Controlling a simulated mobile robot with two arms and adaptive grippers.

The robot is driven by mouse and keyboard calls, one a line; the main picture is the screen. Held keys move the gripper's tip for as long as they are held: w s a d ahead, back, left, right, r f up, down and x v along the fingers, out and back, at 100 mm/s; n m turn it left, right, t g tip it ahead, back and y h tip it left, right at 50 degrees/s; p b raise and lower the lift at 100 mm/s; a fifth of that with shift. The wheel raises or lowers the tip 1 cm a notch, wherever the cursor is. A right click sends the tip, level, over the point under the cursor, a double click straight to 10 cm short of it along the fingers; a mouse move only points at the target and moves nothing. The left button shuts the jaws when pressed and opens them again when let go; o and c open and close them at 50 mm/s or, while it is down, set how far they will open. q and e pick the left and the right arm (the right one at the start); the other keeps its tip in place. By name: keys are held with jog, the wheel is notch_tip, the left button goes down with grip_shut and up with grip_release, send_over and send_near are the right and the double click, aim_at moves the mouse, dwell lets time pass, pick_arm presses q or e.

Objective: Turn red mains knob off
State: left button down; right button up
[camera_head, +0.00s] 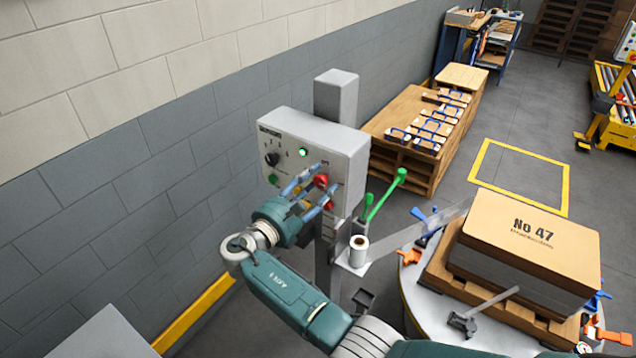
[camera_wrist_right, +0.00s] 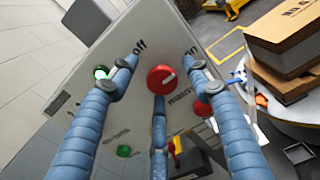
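The red mains knob (camera_head: 321,180) is on the front of a grey control box (camera_head: 345,150) on a post. In the right wrist view, the round knob (camera_wrist_right: 160,77) sits between the "off" and "on" labels, with "mains" below it. Its white pointer line is tilted toward the "on" side. My right gripper (camera_head: 312,185) is in front of the panel. In the wrist view its blue fingers (camera_wrist_right: 158,90) are spread apart around the knob, with the knob just beyond the middle finger. Contact with the knob cannot be told. My left gripper is not in view.
Close by on the panel are another red button (camera_wrist_right: 202,108), a lit green lamp (camera_head: 303,152), a black selector (camera_head: 272,159) and a green button (camera_head: 273,179). A white roll (camera_head: 358,250) and green-handled tool (camera_head: 388,193) stand right of the post, before a stacked pallet (camera_head: 530,245).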

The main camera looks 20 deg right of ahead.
jog(key=c, duration=0.4)
jog(key=shift+w, duration=0.1)
jog(key=c, duration=0.6)
jog(key=shift+d, duration=0.1)
jog(key=shift+r, duration=0.1)
